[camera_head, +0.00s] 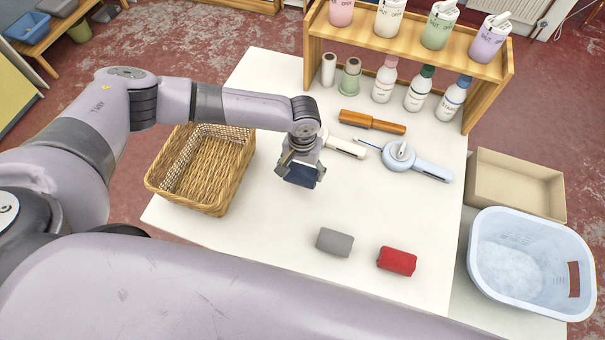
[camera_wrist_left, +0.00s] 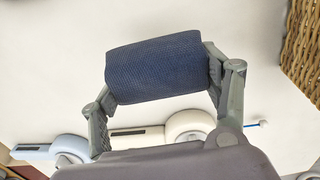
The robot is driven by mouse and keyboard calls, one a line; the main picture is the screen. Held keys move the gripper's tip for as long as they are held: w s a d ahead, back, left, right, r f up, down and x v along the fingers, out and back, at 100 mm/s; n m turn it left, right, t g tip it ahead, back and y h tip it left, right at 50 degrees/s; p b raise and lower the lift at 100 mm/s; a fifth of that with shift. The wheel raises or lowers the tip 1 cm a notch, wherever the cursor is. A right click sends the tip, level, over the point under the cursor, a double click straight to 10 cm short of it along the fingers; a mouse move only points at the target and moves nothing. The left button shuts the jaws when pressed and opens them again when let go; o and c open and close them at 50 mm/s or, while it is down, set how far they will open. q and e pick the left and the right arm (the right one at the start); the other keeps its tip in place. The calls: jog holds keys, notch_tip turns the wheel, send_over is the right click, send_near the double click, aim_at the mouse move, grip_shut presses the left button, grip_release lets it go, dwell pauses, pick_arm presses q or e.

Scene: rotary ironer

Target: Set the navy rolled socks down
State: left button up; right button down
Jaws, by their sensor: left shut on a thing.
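My left gripper (camera_head: 301,170) is shut on the navy rolled socks (camera_head: 300,176), over the white table (camera_head: 250,240) just right of the wicker basket. In the left wrist view the navy roll (camera_wrist_left: 157,68) sits between the two fingers of my left gripper (camera_wrist_left: 165,80). I cannot tell whether the roll touches the table. A grey rolled pair (camera_head: 335,242) and a red rolled pair (camera_head: 397,261) lie on the table nearer to me. My right gripper does not show.
The wicker basket (camera_head: 223,190) stands at the table's left edge. A wooden shelf (camera_head: 420,38) with bottles stands at the back. A blue tub (camera_head: 500,300) and beige box (camera_head: 520,206) stand right.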

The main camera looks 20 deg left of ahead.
aim_at(302, 167)
pick_arm(q)
notch_tip(302, 167, up, 17)
jog(key=b, duration=0.1)
jog(key=shift+f, duration=0.2)
